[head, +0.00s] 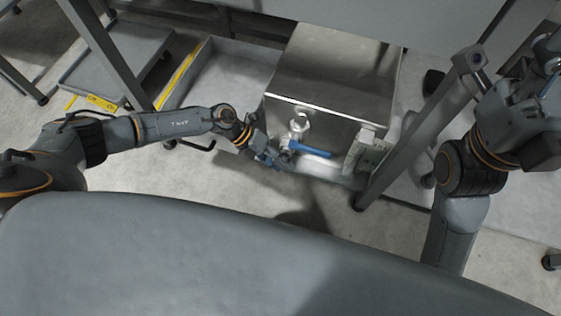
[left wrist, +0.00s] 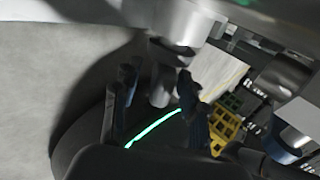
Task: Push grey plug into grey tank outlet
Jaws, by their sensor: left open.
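The grey metal tank (head: 335,80) stands near the middle of the head view. An outlet fitting with a valve (head: 299,128) and a blue lever (head: 310,150) is on its near side. My left gripper (head: 270,158) is at the tank's lower left, close to the fitting. In the left wrist view its two fingers (left wrist: 160,100) are apart. A short grey cylinder (left wrist: 159,88) shows between them, below a wider metal cylinder (left wrist: 175,22). It looks like the plug, but I cannot tell whether it touches the outlet. My right gripper (head: 549,72) is partly visible at the right edge, its jaws unclear.
A slanted metal post (head: 425,130) stands right of the tank, near a pale box (head: 365,150). Bare floor (head: 180,172) shows below the arm.

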